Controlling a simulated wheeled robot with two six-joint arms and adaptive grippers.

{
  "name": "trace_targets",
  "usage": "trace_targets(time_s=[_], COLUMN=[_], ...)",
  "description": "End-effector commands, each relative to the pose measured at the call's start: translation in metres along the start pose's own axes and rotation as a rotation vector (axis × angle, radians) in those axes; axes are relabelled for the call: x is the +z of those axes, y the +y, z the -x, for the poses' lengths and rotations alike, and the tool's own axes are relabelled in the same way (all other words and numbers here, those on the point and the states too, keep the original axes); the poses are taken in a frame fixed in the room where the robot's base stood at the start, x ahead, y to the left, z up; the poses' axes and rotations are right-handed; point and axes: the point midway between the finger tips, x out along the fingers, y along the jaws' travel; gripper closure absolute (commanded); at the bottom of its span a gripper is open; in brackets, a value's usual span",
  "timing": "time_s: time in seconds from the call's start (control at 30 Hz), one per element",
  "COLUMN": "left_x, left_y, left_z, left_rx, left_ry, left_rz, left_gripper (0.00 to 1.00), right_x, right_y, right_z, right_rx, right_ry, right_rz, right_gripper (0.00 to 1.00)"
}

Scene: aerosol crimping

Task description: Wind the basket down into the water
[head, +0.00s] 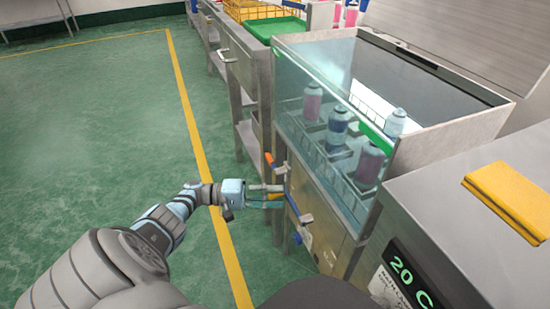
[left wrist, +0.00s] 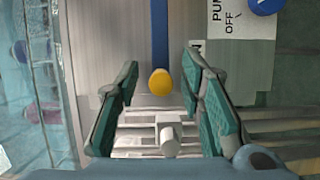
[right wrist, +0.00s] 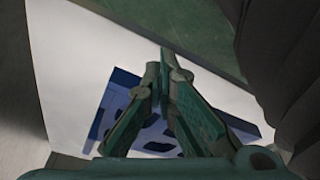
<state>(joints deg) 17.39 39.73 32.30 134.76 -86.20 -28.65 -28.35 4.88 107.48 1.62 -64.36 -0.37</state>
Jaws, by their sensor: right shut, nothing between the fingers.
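The glass-fronted tank (head: 325,70) holds a wire basket (head: 345,190) with several spray cans (head: 338,128). I cannot tell where the water surface lies. On the tank's outer front is a winding handle, a blue arm with a yellow knob (head: 275,196). In the left wrist view the knob (left wrist: 160,82) shows end-on, with the blue bar (left wrist: 160,35) running up from it. My left gripper (head: 272,195) is open at the handle. Its fingers (left wrist: 165,85) stand either side of the knob, apart from it. My right gripper (right wrist: 163,75) is shut and empty.
An orange-handled lever (head: 269,159) and a blue lever (head: 298,237) sit on the tank's front. A PUMP OFF label (left wrist: 235,25) is near. A cabinet with a 20 C display (head: 402,275) and yellow pad (head: 510,195) stands right. The green floor (head: 90,110) at left is clear.

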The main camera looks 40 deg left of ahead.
Motion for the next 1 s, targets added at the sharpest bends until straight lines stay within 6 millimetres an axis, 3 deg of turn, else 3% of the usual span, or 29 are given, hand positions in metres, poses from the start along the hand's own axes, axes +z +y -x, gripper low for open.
trace_targets(time_s=[0.17,0.4,0.5,0.87,1.0], left_x=[0.001,-0.001,-0.002,-0.003,-0.002], left_y=[0.021,0.080,0.094,0.099,0.099], left_z=[-0.001,-0.001,-0.001,0.000,0.010], left_rx=[-0.001,0.001,0.003,0.003,0.000], left_ry=[-0.007,-0.006,-0.003,-0.003,-0.004], left_rz=[-0.003,-0.001,0.000,0.002,0.003], left_gripper=[0.65,0.65,0.65,0.65,0.65], right_x=[-0.001,-0.001,-0.002,-0.002,-0.002], right_y=[0.001,0.001,0.001,0.001,0.001], right_z=[0.000,0.001,0.001,0.001,0.004], right_rx=[0.001,0.002,0.002,0.002,0.002], right_ry=[0.002,0.004,0.004,0.004,0.004], right_rz=[0.001,0.002,0.002,0.002,0.002], right_gripper=[1.00,1.00,1.00,1.00,1.00])
